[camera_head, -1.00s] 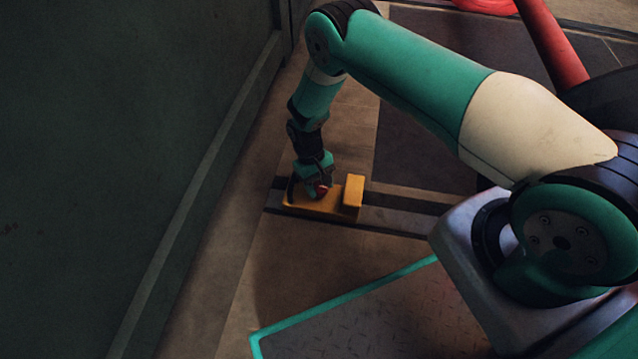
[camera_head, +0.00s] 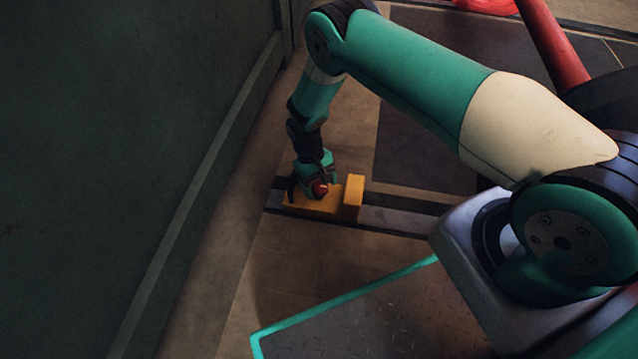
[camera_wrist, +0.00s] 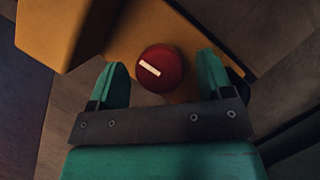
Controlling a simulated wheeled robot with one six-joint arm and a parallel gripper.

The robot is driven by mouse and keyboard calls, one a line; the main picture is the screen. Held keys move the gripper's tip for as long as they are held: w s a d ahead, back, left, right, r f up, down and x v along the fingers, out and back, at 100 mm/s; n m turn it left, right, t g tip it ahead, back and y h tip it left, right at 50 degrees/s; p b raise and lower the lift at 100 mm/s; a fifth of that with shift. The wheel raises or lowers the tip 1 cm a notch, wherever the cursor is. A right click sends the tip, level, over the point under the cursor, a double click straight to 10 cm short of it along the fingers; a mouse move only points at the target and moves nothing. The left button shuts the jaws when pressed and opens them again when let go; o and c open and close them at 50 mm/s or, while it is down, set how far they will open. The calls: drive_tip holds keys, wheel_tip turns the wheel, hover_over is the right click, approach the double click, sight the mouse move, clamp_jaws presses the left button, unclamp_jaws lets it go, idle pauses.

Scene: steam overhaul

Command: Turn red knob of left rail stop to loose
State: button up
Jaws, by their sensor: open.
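The left rail stop (camera_head: 353,196) is a yellow block with a raised end, sitting on a rail in the floor. Its red knob (camera_head: 319,189) is round, and in the wrist view the knob (camera_wrist: 160,68) has a white bar mark lying at a slant. My gripper (camera_head: 317,181) is over the stop in the head view. In the wrist view my gripper (camera_wrist: 163,80) is open, with one teal finger on each side of the knob. The fingers look apart from the knob; their height relative to it is hard to tell.
A dark green wall (camera_head: 130,150) stands to the left of the stop. The rail (camera_head: 400,219) runs right across the floor. Red parts (camera_head: 552,45) show at the top right. Brown floor (camera_head: 290,260) in front of the stop is clear.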

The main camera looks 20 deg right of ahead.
drive_tip(key=p+v, duration=0.6)
drive_tip(key=v, duration=1.1)
drive_tip(key=shift+p, duration=0.3)
drive_tip(key=shift+r, duration=0.1)
drive_tip(key=s+a+r+n+t+y+p, duration=0.15)
drive_tip(key=s+r, duration=0.25)
drive_tip(key=r, duration=1.2)
drive_tip(key=s+a+r+n+t+y+p, duration=0.1)
drive_tip(key=s+a+r+p, duration=0.15)
drive_tip(key=r, duration=1.35)
drive_tip(key=s+r+n+t+y+p, duration=0.1)
drive_tip(key=s+r+p, duration=0.1)
drive_tip(key=s+r, duration=0.7)
drive_tip(key=s+r+n+t+y+p, duration=0.15)
drive_tip(key=s+r, duration=0.45)
drive_tip(key=s, duration=0.8)
wheel_tip(320, 180, up, 37)
drive_tip(key=p, duration=3.7)
drive_tip(key=shift+w+d+f+g, duration=0.2)
drive_tip(key=shift+w+d+g, duration=0.15)
drive_tip(key=shift+d, duration=0.1)
